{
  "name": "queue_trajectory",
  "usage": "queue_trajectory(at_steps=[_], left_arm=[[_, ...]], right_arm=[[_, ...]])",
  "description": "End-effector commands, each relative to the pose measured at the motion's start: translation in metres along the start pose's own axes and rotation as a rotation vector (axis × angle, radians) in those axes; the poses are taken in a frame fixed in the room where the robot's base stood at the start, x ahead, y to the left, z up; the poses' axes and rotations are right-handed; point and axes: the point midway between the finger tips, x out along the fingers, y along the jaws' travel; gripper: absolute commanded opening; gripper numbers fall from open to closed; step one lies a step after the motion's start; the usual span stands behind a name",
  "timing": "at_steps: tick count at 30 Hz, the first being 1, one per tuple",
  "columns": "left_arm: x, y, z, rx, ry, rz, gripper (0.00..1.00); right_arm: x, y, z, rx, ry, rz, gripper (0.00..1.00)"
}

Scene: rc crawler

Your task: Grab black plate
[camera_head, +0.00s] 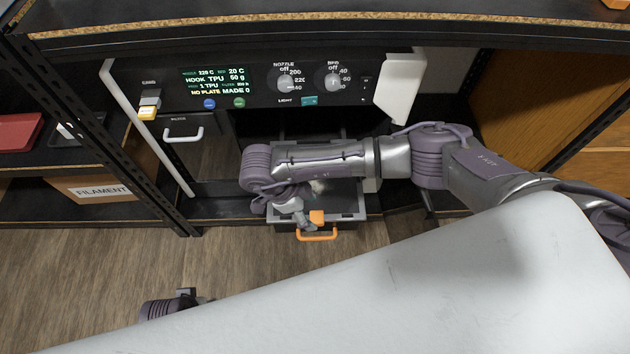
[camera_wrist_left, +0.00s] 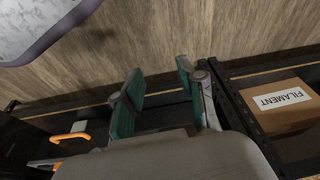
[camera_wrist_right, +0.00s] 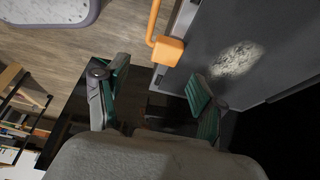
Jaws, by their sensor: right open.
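A dark flat plate (camera_wrist_right: 280,55) with a pale speckled patch lies near an orange handle (camera_wrist_right: 153,30) in the right wrist view. In the head view the dark plate (camera_head: 345,204) sits in a grey frame low in the machine's opening, partly hidden by my right arm. The orange handle (camera_head: 317,237) is at its front. My right gripper (camera_head: 303,222) is open and empty, close beside the handle; its spread fingers also show in the right wrist view (camera_wrist_right: 155,95). My left gripper (camera_wrist_left: 160,95) is open and empty in the left wrist view; only a bit shows at the head view's lower left.
The machine's panel (camera_head: 260,87) has a screen reading "NO PLATE" and two knobs. A box marked FILAMENT (camera_head: 98,190) stands on the left shelf behind a black post. A large pale surface (camera_head: 400,290) fills the lower right. Wooden floor (camera_head: 70,270) is clear in front.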

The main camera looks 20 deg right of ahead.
Motion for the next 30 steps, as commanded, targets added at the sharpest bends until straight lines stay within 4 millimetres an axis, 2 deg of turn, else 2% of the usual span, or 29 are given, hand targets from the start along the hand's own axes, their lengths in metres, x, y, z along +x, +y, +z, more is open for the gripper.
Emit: queue_trajectory(at_steps=[9, 19, 30], left_arm=[[-0.03, -0.002, -0.01, -0.003, 0.02, -0.003, 0.4], [-0.035, -0.002, -0.011, -0.003, 0.02, -0.004, 0.4], [-0.035, -0.002, -0.011, -0.003, 0.021, -0.004, 0.4]], right_arm=[[0.044, -0.006, 0.006, 0.0, 0.002, 0.004, 0.69], [0.051, -0.006, 0.006, 0.0, 0.0, 0.002, 0.69], [0.051, -0.006, 0.006, 0.0, 0.001, 0.003, 0.07]])
